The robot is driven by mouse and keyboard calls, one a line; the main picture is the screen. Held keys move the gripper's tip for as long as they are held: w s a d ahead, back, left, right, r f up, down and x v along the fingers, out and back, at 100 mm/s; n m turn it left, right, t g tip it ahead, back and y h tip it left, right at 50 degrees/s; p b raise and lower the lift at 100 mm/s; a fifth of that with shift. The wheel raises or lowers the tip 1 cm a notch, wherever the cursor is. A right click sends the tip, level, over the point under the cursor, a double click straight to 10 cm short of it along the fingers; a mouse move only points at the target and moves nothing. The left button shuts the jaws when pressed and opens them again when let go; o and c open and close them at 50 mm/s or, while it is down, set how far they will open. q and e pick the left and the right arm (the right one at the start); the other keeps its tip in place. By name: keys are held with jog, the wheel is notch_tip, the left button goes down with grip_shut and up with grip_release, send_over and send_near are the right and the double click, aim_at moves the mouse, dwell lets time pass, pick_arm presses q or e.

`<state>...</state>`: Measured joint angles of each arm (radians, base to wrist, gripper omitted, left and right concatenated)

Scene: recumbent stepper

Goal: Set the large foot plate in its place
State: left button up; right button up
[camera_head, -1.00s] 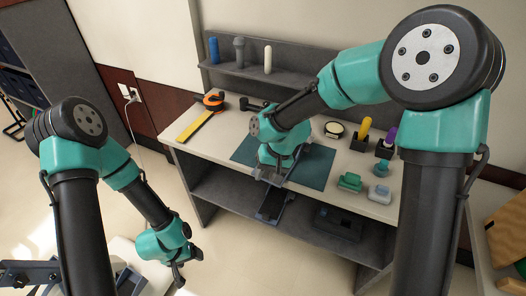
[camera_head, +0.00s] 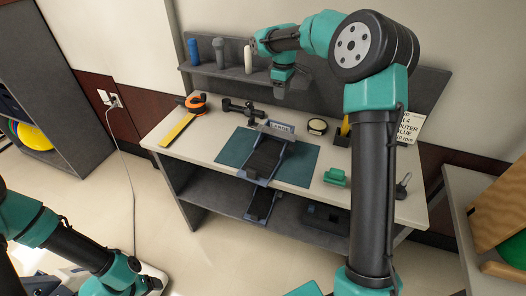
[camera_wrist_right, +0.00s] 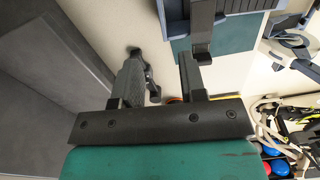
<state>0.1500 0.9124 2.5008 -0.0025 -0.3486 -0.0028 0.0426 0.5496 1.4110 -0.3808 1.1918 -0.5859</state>
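A black foot plate in a blue-grey frame (camera_head: 266,158) lies on the teal mat (camera_head: 232,147) on the workbench. A second dark plate (camera_head: 261,203) slopes down past the bench's front edge, in line with the first. I cannot tell from size alone which is the large one. My right gripper (camera_head: 280,88) is raised behind the plates, near the shelf, apart from them. In the right wrist view its two fingers (camera_wrist_right: 163,80) are spread with nothing held between them. My left arm is at the lower left; its gripper (camera_head: 152,284) is small and unclear at the frame's bottom.
A labelled block (camera_head: 281,127) stands behind the plate. A tape measure (camera_head: 196,102), a black tool (camera_head: 240,108) and a round disc (camera_head: 317,126) are on the bench. A green block (camera_head: 335,177) sits right of the mat. The shelf (camera_head: 225,69) is close to my right gripper.

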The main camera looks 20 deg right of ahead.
send_over(280, 134)
jog(key=f, duration=1.2)
jog(key=shift+w+f, duration=0.15)
jog(key=shift+w, duration=0.1)
jog(key=shift+d+f, duration=0.1)
jog(key=shift+f, duration=2.5)
grip_shut()
